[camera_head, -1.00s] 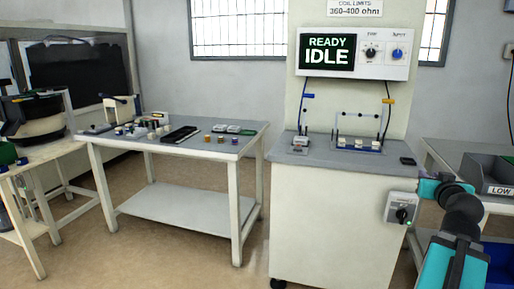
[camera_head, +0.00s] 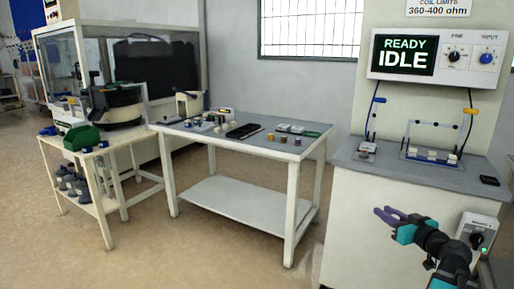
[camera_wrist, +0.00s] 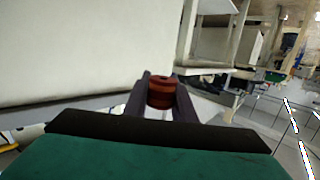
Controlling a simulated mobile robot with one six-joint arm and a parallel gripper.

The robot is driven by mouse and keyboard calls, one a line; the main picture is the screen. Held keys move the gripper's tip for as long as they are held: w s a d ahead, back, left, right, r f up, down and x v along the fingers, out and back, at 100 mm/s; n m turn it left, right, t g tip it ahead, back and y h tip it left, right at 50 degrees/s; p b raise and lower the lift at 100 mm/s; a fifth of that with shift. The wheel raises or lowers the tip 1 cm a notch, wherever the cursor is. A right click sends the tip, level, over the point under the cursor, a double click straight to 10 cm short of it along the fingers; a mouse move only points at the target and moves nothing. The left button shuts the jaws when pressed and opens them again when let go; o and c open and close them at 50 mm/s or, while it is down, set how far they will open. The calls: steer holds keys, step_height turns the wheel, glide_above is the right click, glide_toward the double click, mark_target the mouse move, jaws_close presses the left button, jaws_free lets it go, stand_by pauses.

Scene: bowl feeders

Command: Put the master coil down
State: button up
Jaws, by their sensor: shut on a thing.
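My gripper (camera_head: 384,215) is at the lower right of the head view, in front of the white test cabinet and below its top. In the wrist view my gripper (camera_wrist: 161,94) is shut on a reddish-brown coil (camera_wrist: 160,91), held between the two dark fingers. I take this to be the master coil; no label on it can be read. The coil cannot be made out in the head view.
The grey-topped table (camera_head: 270,147) holds several small coils (camera_head: 270,138), a dark tray (camera_head: 243,131) and other parts. The test cabinet (camera_head: 365,225) carries a fixture (camera_head: 430,155) and a screen (camera_head: 404,56) reading READY IDLE. Open floor lies in front of the table.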

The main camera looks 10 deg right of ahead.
steer(key=a+f+n+g+y, duration=0.3)
steer(key=a+n+y, duration=0.25)
steer(key=a, duration=1.05)
steer(key=a+f+n+g+y, duration=0.35)
steer(key=a+y, duration=0.25)
steer(key=a, duration=1.1)
step_height(320, 180, up, 23)
steer(key=p, duration=3)
steer(key=shift+w+d+p, duration=0.25)
steer(key=shift+w+p, duration=0.1)
steer(key=shift+w, duration=0.1)
steer(key=shift+h, duration=0.25)
steer(key=shift+a, duration=0.1)
steer(key=shift+s, duration=0.2)
